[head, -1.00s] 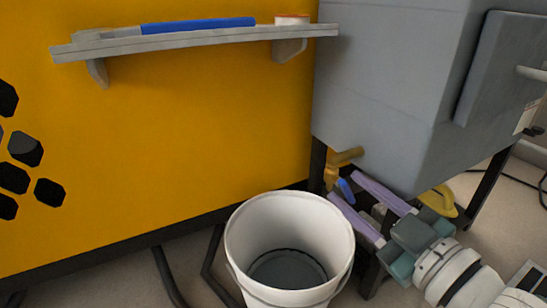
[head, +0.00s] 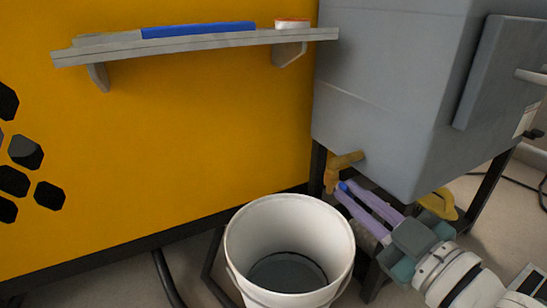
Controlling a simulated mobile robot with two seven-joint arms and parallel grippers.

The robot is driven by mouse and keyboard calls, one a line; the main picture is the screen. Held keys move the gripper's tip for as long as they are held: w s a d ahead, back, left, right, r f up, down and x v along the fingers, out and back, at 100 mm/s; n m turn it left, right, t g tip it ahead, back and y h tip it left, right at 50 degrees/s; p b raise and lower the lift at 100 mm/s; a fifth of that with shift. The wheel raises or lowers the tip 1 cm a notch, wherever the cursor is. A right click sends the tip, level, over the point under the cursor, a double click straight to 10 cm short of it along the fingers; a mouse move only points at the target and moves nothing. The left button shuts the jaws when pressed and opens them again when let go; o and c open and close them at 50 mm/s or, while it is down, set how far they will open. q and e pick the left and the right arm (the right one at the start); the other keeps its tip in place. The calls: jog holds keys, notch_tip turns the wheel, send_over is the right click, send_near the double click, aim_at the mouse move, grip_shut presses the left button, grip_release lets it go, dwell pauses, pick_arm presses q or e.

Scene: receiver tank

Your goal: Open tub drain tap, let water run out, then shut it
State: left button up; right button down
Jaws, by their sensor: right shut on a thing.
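The grey tub (head: 385,110) stands on a dark frame at the right. A brass drain tap (head: 342,167) comes out low on its front side, with its outlet pointing down. The tap's blue handle (head: 343,186) shows at the tips of my right gripper (head: 345,189). The right gripper's purple fingers are close together, shut on the handle, and partly hide it. A white bucket (head: 236,240) stands on the floor below and left of the tap, with a dark grey bottom inside. No stream of water shows at the outlet. My left gripper is out of view.
A yellow wall or casing (head: 190,120) stands behind the bucket. A grey shelf (head: 200,43) on it holds a blue item and a small white-and-red roll. A yellow object (head: 438,203) lies under the tub beside my right arm.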

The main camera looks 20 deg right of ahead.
jog(key=shift+n, duration=0.3)
jog(key=shift+r+n+p, duration=0.1)
jog(key=shift+n+p, duration=0.4)
jog(key=shift+n, duration=0.4)
jog(key=n, duration=0.3)
jog(key=shift+p, duration=0.35)
jog(key=n, duration=0.3)
jog(key=shift+n, duration=1.8)
jog(key=c, duration=0.9)
grip_release()
jog(key=shift+s, duration=0.1)
